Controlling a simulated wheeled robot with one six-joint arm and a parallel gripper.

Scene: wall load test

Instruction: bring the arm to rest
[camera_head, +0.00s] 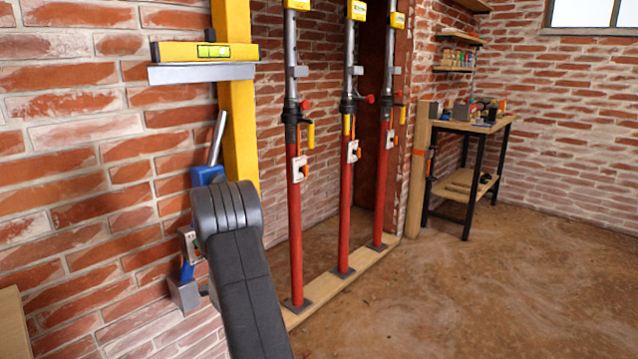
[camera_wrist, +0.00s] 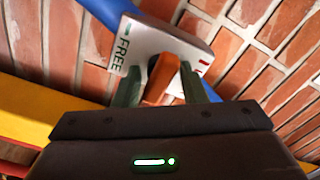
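In the wrist view my gripper (camera_wrist: 162,88) has its two green fingers spread apart. An orange lever (camera_wrist: 160,80) stands between them, with a gap visible on its right; contact on its left is hard to tell. The lever sits on a pale plate (camera_wrist: 185,45) marked FREE in green at left, with a partly hidden red marking at right. In the head view my dark grey arm (camera_head: 245,280) reaches up from the bottom to a blue brace (camera_head: 188,270) at the brick wall. The arm hides my gripper and most of the brace there.
A yellow post (camera_head: 238,110) and a spirit level (camera_head: 190,52) on a grey ledge are just above the arm. Several red props (camera_head: 296,220) stand on a wooden sill (camera_head: 330,292) to the right. A workbench (camera_head: 468,128) is farther back. The floor (camera_head: 480,290) at right is clear.

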